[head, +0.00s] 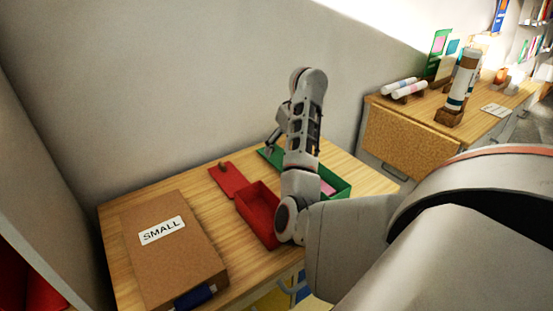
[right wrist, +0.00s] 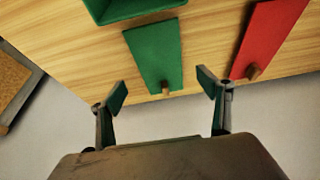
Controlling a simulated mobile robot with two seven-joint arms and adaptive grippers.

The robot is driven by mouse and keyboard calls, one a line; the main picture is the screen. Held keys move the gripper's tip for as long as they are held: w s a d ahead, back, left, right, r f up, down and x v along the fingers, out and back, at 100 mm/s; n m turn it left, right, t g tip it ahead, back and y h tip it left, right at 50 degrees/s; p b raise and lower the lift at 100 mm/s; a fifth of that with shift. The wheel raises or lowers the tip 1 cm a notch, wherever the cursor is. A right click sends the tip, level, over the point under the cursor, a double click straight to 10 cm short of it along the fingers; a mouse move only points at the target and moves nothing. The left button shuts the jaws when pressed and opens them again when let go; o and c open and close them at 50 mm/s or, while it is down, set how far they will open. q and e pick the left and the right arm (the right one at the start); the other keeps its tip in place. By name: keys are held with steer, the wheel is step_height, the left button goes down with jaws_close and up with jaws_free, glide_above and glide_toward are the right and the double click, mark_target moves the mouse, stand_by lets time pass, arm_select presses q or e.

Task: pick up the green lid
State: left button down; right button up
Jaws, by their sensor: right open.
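The green lid (right wrist: 152,50) lies flat on the wooden table in the right wrist view, with a small brown knob (right wrist: 165,88) near its end at the table edge. In the head view only part of the green lid (head: 265,153) shows beside my arm. My right gripper (right wrist: 162,90) is open and empty, its two fingers spread to either side of the knob in the picture. Whether they are down at the knob's height I cannot tell. In the head view the right gripper (head: 271,144) hangs over the lid. My left gripper is not in view.
The red lid (head: 231,183) with its own knob lies left of the green lid. An open red box (head: 259,211) and green box (head: 340,187) stand nearer. A cardboard box marked SMALL (head: 158,260) fills the left. The wall is close behind the table.

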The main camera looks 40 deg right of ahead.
mark_target(279, 157)
steer(key=x, duration=0.5)
steer(key=shift+f+b, duration=0.15)
steer(key=shift+b, duration=0.2)
steer(key=c, duration=1.2)
steer(key=shift+o, duration=0.2)
